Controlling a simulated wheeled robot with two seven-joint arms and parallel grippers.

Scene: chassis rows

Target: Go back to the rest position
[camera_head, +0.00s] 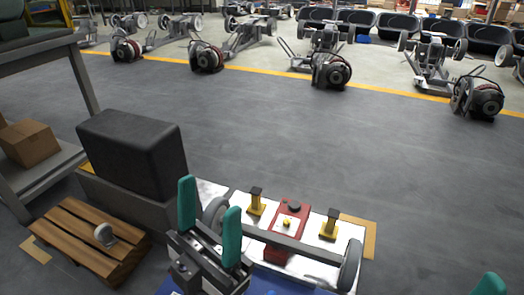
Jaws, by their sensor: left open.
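My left gripper (210,203) is in the lower middle, its two teal fingers spread apart with no object seen between them. It shows in front of the left end of a white plate (335,232) that carries a wheeled axle (302,246). I cannot tell whether it touches the axle or plate. One teal finger of my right gripper (490,285) shows at the bottom right corner. The rest of that gripper is out of frame.
A red block (288,222) and yellow clamps (256,204) stand on the plate. A dark box (135,150) and wooden pallet (80,238) lie left. A shelf holds a cardboard box (28,142). Chassis and motors (332,70) line the back. The grey floor (300,130) between is clear.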

